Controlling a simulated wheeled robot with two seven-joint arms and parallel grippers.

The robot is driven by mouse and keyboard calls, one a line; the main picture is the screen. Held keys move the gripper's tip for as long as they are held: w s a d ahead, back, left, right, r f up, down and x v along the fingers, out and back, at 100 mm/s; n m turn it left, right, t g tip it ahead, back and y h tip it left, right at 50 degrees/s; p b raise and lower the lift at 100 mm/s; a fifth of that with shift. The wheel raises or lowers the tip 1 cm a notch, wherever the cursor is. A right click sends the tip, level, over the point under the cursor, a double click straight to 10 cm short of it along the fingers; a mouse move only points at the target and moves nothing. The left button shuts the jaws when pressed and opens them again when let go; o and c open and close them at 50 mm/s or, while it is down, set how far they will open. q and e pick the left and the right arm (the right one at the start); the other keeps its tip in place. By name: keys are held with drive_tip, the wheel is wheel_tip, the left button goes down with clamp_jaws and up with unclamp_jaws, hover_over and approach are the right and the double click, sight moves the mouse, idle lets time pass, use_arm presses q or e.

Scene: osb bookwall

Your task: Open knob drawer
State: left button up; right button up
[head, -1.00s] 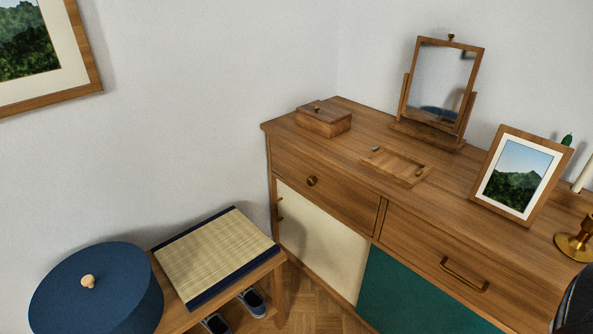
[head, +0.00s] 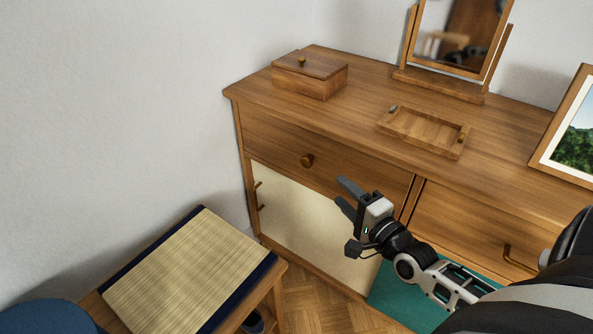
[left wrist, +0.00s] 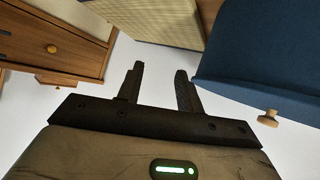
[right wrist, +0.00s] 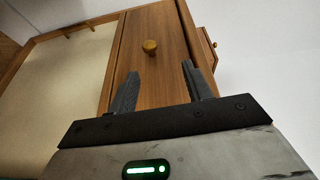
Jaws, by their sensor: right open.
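The knob drawer (head: 275,150) is the upper left drawer of the wooden cabinet, and it looks closed. Its round knob (head: 307,160) is at the middle of the drawer front; it also shows in the right wrist view (right wrist: 150,46), beyond the fingertips. My right gripper (head: 346,195) is open and empty, a little right of and below the knob, apart from it. In the right wrist view its fingers (right wrist: 160,75) point toward the drawer front. My left gripper (left wrist: 160,80) shows only in the left wrist view, open and empty, with the knob drawer (left wrist: 75,42) at the far left.
A lidded wooden box (head: 310,75), a small tray (head: 424,132), a mirror (head: 455,40) and a picture frame (head: 565,140) stand on the cabinet top. A drawer with a bar handle (head: 520,259) is at right. A bench with a woven mat (head: 190,270) stands in front at left.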

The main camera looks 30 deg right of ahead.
sight(308, 165)
use_arm(q)
drive_tip(key=shift+m+g+h, duration=0.3)
drive_tip(key=shift+g+h, duration=0.2)
drive_tip(key=shift+g, duration=0.2)
drive_tip(key=f+b, duration=0.1)
drive_tip(key=f, duration=0.1)
drive_tip(key=d+f+b, duration=0.1)
drive_tip(key=f+b, duration=0.1)
drive_tip(key=f, duration=0.1)
drive_tip(key=d+f+b, duration=0.1)
drive_tip(key=f, duration=0.1)
drive_tip(key=shift+w+d+f+b, duration=0.1)
drive_tip(key=shift+w+f+b, duration=0.1)
drive_tip(key=shift+w+b, duration=0.1)
use_arm(e)
drive_tip(key=shift+m, duration=0.3)
drive_tip(key=w+f, duration=0.1)
drive_tip(key=w, duration=0.4)
drive_tip(key=w+f, duration=0.1)
drive_tip(key=w, duration=1)
drive_tip(key=shift+w+d+f, duration=0.1)
drive_tip(key=shift+d+f, duration=0.2)
drive_tip(key=shift+f, duration=0.1)
use_arm(q)
drive_tip(key=shift+w, duration=0.1)
use_arm(e)
clamp_jaws()
use_arm(q)
drive_tip(key=shift+a+r, duration=0.15)
drive_tip(key=shift+a, duration=0.05)
